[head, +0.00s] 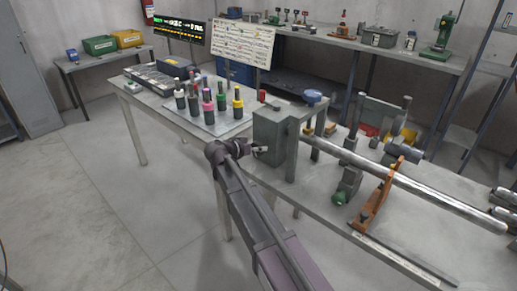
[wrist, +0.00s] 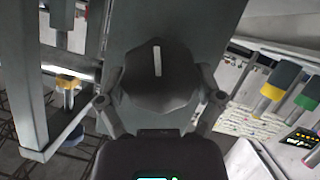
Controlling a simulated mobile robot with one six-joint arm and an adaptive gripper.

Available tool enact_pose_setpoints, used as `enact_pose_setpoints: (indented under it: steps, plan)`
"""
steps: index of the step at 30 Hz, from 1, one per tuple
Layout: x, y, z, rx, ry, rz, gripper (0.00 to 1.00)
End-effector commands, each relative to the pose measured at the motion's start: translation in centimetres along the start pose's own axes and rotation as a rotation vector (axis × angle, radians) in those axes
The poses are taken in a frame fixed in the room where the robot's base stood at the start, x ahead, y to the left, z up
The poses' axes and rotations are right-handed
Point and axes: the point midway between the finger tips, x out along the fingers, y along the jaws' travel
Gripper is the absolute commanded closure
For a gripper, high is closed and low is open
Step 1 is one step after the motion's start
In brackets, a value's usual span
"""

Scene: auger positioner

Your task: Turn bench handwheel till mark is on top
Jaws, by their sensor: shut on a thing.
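The bench handwheel (wrist: 158,82) is a dark lobed knob on the grey end block (head: 270,135) of the bench machine. Its white mark (wrist: 157,59) runs from near the hub toward the top of the wrist picture. That picture looks roughly upside down, with the lit display low in it, so the mark seems to point downward in the room. My gripper (wrist: 160,103) is shut on the handwheel, one finger on each side. In the head view my gripper (head: 260,149) reaches the block's near face. The handwheel's mark cannot be made out there.
A long steel shaft (head: 410,182) runs right from the block, past an orange bracket (head: 376,200). Left of the block, several bottles with coloured bands stand on a tray (head: 213,128). The floor left of my arm is clear.

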Motion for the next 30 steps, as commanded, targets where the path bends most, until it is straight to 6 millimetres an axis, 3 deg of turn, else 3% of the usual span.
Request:
enact_pose_setpoints:
  steps: [14,30]
  plan:
    - [-0.20,-0.29,0.21,-0.137,-0.001,0.062,0.63]
    - [-0.22,-0.72,0.54,-0.574,-0.002,0.239,0.63]
